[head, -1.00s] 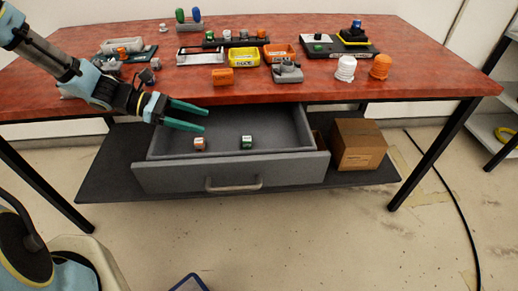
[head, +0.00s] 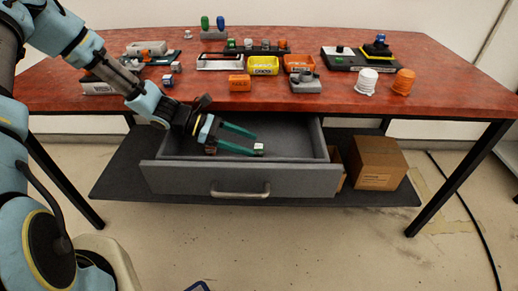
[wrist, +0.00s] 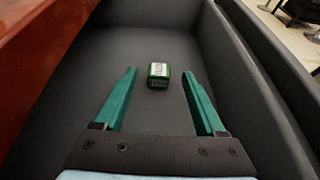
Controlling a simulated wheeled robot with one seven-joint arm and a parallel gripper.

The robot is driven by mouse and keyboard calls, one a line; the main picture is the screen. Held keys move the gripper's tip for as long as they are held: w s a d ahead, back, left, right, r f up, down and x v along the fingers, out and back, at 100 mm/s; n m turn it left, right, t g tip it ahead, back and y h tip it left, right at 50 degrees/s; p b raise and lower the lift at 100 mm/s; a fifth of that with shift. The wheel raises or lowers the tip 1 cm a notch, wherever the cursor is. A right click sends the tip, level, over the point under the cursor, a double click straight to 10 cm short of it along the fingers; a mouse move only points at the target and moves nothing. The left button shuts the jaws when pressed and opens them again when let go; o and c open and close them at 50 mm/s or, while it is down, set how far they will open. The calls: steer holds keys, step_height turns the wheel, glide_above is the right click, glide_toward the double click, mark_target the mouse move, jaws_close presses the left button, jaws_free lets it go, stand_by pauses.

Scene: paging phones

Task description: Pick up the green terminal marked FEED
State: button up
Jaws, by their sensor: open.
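A small green terminal (wrist: 158,76) with a white label lies on the floor of the open grey drawer (head: 240,179). Its lettering is too small to read. In the head view, only a pale part of the terminal (head: 258,146) shows by my fingertips. My gripper (head: 258,144) is open and reaches into the drawer from the left, with green fingers. In the wrist view, the terminal appears between the fingertips of my gripper (wrist: 159,72), with a gap on each side and no visible contact. The height of the fingers above it is hard to tell.
The drawer walls stand close around my fingers, and the red tabletop (head: 320,98) overhangs behind. A cardboard box (head: 377,163) sits right of the drawer on the dark shelf. Yellow (head: 263,65) and orange bins (head: 298,63) and several small parts stand on the table.

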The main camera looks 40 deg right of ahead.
mark_target(257, 146)
steer(key=shift+p+x, duration=0.3)
steer(key=shift+x, duration=1.65)
steer(key=shift+w, duration=0.1)
jaws_close()
